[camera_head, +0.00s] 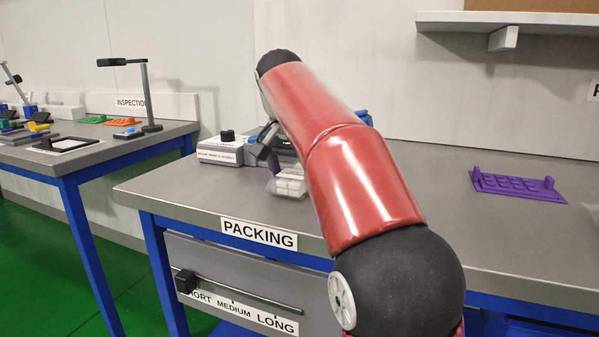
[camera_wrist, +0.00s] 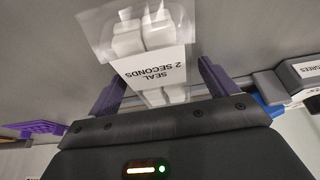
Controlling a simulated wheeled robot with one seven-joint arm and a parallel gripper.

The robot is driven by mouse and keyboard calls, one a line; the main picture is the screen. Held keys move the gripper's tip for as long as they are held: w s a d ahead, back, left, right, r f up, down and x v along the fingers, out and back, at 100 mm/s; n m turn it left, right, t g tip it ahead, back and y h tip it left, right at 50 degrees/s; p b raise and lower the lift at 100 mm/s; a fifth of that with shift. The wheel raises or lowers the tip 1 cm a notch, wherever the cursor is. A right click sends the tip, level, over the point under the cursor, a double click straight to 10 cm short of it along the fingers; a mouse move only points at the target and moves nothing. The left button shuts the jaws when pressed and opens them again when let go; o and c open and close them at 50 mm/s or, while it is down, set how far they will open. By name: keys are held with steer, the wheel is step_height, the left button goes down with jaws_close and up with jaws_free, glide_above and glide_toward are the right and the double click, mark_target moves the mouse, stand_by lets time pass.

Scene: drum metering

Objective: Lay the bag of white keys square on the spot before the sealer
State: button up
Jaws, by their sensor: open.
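The clear bag of white keys (camera_head: 288,185) lies on the packing bench below my gripper. In the wrist view the bag (camera_wrist: 128,42) shows white blocks inside, and a white label reading SEAL 2 SECONDS (camera_wrist: 152,68) crosses the view of them. My gripper (camera_wrist: 163,72) is open, its two purple fingers apart with the labelled part in the gap between them; I cannot tell whether they touch the bag. In the head view my gripper (camera_head: 270,148) is dark and partly covered by my red arm. A grey and blue machine (camera_head: 282,146), apparently the sealer, stands behind it, mostly hidden. The spot is not distinguishable.
A white-labelled box with a black knob (camera_head: 222,152) stands left of the bag. A purple tray (camera_head: 518,184) lies at the bench's right. The bench (camera_head: 440,185) is clear between my arm and that tray. A shelf (camera_head: 530,22) hangs at upper right.

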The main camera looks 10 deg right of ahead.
steer(key=shift+r, duration=0.1)
steer(key=p+v, duration=0.4)
steer(key=v, duration=0.8)
steer(key=shift+r+p, duration=0.15)
steer(key=shift+p, duration=0.2)
